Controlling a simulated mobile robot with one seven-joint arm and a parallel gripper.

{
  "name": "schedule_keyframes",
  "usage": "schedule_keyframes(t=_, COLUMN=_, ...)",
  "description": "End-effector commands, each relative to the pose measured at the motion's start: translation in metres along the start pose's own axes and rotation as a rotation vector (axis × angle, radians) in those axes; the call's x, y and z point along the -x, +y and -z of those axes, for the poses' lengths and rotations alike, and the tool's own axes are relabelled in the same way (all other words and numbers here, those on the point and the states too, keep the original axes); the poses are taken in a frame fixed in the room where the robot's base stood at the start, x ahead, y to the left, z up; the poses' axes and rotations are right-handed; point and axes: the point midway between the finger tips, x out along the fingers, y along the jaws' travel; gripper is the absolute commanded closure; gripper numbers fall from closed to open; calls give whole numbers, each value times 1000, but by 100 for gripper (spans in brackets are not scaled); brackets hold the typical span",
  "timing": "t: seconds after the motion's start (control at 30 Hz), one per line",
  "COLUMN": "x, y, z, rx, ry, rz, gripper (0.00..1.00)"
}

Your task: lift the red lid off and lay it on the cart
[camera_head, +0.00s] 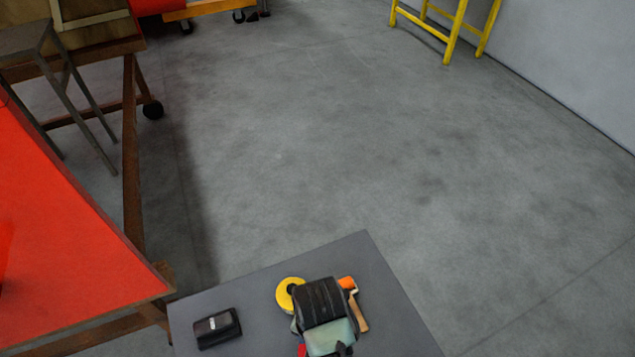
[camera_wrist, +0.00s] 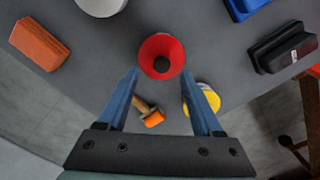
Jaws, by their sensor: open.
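In the wrist view the red lid (camera_wrist: 162,40) is a round red piece with a dark round middle, seen from above. What it rests on is hidden beneath it. My gripper (camera_wrist: 160,74) is open, its two blue fingers spread, with the fingertips at the near left and right edges of the lid in the picture. I cannot tell the height gap or whether they touch. The cart (camera_head: 259,291) has a dark grey top, and its surface also fills much of the wrist view (camera_wrist: 105,50). In the head view my own wrist covers much of the lid's area.
On the cart are a yellow tape roll (camera_wrist: 207,98), an orange-headed hammer (camera_wrist: 153,118), a black block (camera_wrist: 283,48), an orange block (camera_wrist: 39,42), a white round thing (camera_wrist: 101,5) and a blue thing (camera_wrist: 243,8). A red-topped table (camera_head: 65,250) stands to the left.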

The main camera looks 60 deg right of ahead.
Motion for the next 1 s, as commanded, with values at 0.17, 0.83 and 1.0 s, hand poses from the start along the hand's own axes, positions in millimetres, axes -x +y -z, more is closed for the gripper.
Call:
schedule_keyframes(t=0.17, x=-20, y=-2, z=1, rx=1, ry=-4, rz=-3, gripper=33)
schedule_keyframes(t=0.83, x=-46, y=-2, z=2, rx=1, ry=0, rz=0, gripper=65)
schedule_keyframes(t=1.0, x=-46, y=-2, z=2, rx=1, ry=0, rz=0, gripper=96)
